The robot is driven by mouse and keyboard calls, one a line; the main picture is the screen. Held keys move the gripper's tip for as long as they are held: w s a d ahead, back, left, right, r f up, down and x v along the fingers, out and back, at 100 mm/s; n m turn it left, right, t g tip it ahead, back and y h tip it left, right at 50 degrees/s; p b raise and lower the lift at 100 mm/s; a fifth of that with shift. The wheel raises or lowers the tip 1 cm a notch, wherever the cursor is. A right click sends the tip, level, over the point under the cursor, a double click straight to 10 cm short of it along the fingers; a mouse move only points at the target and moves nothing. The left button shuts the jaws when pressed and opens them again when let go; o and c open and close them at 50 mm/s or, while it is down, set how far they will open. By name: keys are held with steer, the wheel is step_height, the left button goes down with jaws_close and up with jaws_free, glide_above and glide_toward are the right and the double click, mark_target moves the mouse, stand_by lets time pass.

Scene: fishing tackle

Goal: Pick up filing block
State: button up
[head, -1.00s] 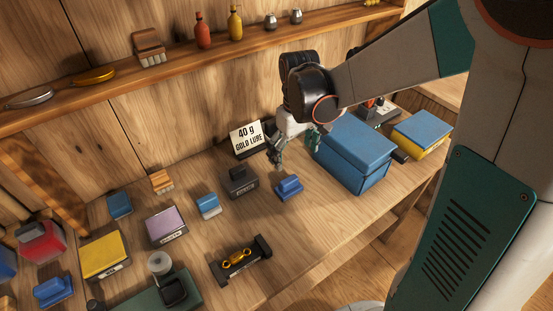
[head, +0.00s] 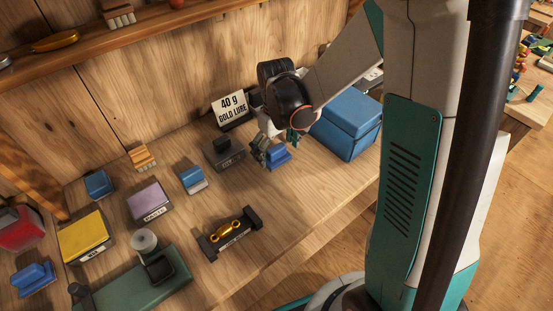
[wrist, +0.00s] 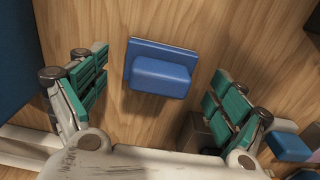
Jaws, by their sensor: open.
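A small blue block with a raised grip, which I take for the filing block (head: 278,160), lies on the wooden bench left of the big blue box. In the wrist view the blue block (wrist: 160,68) lies between my fingers, nearer the left one, with gaps on both sides. My gripper (head: 274,148) is open and empty, close above the block, its green-padded fingers spread. In the head view one finger partly covers the block's left end. Other blue blocks (head: 192,179) lie further left on the bench.
The lidded blue box (head: 347,124) stands just right of my gripper. A gold lure on a black stand (head: 231,235) is in front. Bare bench lies right of it.

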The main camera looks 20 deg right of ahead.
mark_target(277, 148)
step_height(277, 148, down, 2)
steer(key=shift+f, duration=0.1)
steer(key=c, duration=1.4)
steer(key=shift+o, duration=0.2)
step_height(277, 148, up, 20)
steer(key=p, duration=0.6)
steer(key=shift+p, duration=0.35)
steer(key=o, duration=0.4)
steer(key=shift+c, duration=0.4)
